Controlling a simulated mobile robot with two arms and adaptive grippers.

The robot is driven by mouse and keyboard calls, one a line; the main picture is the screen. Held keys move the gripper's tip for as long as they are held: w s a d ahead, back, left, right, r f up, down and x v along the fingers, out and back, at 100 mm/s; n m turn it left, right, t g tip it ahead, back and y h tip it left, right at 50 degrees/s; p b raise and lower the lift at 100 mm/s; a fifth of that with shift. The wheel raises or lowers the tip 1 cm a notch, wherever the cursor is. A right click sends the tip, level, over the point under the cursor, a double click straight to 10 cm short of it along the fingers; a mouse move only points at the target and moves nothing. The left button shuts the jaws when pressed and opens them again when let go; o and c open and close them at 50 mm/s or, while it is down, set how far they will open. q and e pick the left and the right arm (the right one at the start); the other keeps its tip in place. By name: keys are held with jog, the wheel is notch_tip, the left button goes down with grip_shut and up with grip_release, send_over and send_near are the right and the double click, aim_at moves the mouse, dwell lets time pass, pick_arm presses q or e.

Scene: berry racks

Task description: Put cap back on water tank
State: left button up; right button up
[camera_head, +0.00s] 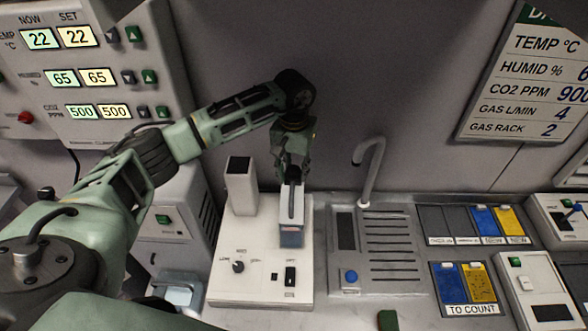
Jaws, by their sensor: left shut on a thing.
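A white machine (262,262) with a tall white outlet block stands on the counter. At its right back is the water tank (291,239), a small box whose front shows bluish. The pale cap (298,218), with a dark upright strip on it, is directly above the bluish part. My left gripper (292,180) points down and is shut on the cap from above. In this view the cap lines up with the tank; I cannot tell whether it is fully seated. My right gripper is out of view.
A grey sink unit with a curved tap (371,172) stands close to the right. Blue and yellow card trays (463,289) lie further right. A control panel (92,70) hangs at the upper left, and a sign (535,85) at the upper right.

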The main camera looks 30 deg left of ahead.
pick_arm(q)
jog(key=shift+s+f+b, duration=0.45)
jog(key=shift+f, duration=0.35)
jog(key=shift+s+d+f+b, duration=0.1)
jog(key=shift+f+b, duration=0.1)
jog(key=shift+b, duration=0.15)
jog(key=o, duration=0.9)
jog(key=shift+w+f, duration=0.15)
jog(key=shift+w, duration=0.25)
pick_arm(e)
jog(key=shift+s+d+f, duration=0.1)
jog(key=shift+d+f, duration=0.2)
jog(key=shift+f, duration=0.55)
pick_arm(q)
jog(key=shift+r, duration=0.2)
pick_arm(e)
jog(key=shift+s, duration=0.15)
